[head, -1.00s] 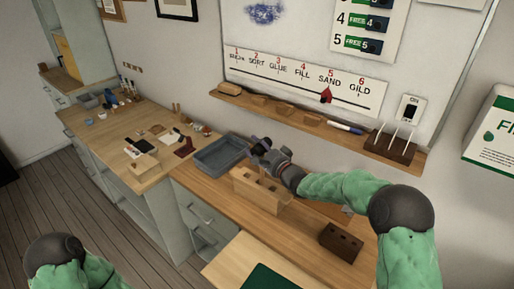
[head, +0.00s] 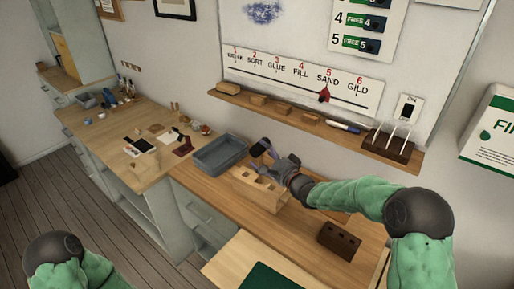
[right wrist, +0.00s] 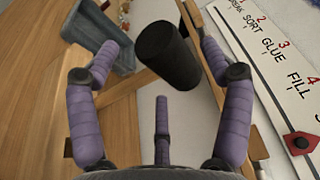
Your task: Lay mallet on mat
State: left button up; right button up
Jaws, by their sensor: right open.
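A black cylinder that looks like the mallet's head (right wrist: 168,55) shows in the right wrist view, beyond and between my spread fingers, with a visible gap to each finger. In the head view a small dark shape (head: 259,148) at the fingers' far end may be the same head. The green mat (head: 270,278) lies at the bottom edge, partly cut off. My left gripper is out of view.
The wooden rack (head: 255,193) stands on the bench beside a grey tray (head: 220,155). A dark block with holes (head: 340,240) sits to the right. A wall shelf (head: 285,113) with small blocks and a pen runs behind. Bare bench lies between rack and mat.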

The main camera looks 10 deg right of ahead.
jog(key=v, duration=0.6)
jog(key=shift+p, duration=0.35)
jog(key=shift+f, duration=0.1)
